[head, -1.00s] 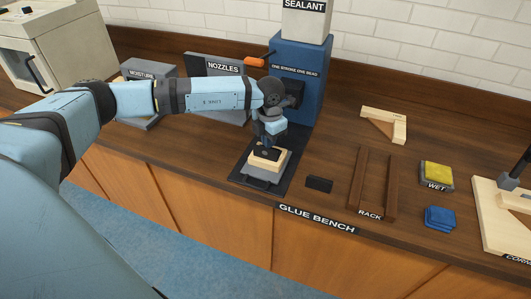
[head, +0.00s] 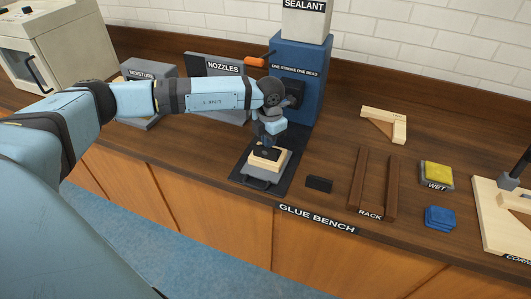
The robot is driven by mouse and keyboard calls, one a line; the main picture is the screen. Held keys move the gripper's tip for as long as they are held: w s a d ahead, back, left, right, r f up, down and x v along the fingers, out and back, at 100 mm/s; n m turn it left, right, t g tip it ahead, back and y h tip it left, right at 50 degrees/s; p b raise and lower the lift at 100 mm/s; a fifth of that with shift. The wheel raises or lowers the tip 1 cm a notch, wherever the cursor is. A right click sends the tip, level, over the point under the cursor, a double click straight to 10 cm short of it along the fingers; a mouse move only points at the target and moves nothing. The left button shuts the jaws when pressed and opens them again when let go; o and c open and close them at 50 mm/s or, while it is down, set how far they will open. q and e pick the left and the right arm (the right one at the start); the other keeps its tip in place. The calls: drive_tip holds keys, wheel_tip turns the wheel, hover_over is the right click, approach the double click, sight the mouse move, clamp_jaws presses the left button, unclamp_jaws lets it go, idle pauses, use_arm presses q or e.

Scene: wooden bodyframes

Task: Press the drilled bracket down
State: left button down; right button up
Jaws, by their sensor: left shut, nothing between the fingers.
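My left gripper (head: 268,142) is shut, points down and sits right over the dark plate on the wooden block. The dark plate, which looks like the drilled bracket (head: 268,153), lies flat on the pale wooden block (head: 268,163). The block rests on a grey stand (head: 262,174) on the black mat in front of the blue sealant machine. I cannot tell whether the fingertips touch the plate. Any holes in it are too small to see. My right gripper is not in view.
A small black block (head: 319,184) lies right of the mat. The wooden rack (head: 391,190), yellow wet sponge (head: 437,174) and blue cloths (head: 440,217) are farther right. The blue sealant machine (head: 298,85) stands close behind my left gripper, with the nozzles box (head: 221,69) to its left.

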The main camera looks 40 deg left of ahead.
use_arm(q)
drive_tip(key=shift+f+b, duration=0.8)
drive_tip(key=shift+f, duration=0.35)
idle(0.4)
drive_tip(key=shift+s+f, duration=0.1)
drive_tip(key=shift+f, duration=0.05)
idle(0.5)
drive_tip(key=shift+r+p, duration=0.5)
drive_tip(key=shift+r, duration=0.35)
drive_tip(key=shift+r+p, duration=1.4)
drive_tip(key=shift+r, duration=1.4)
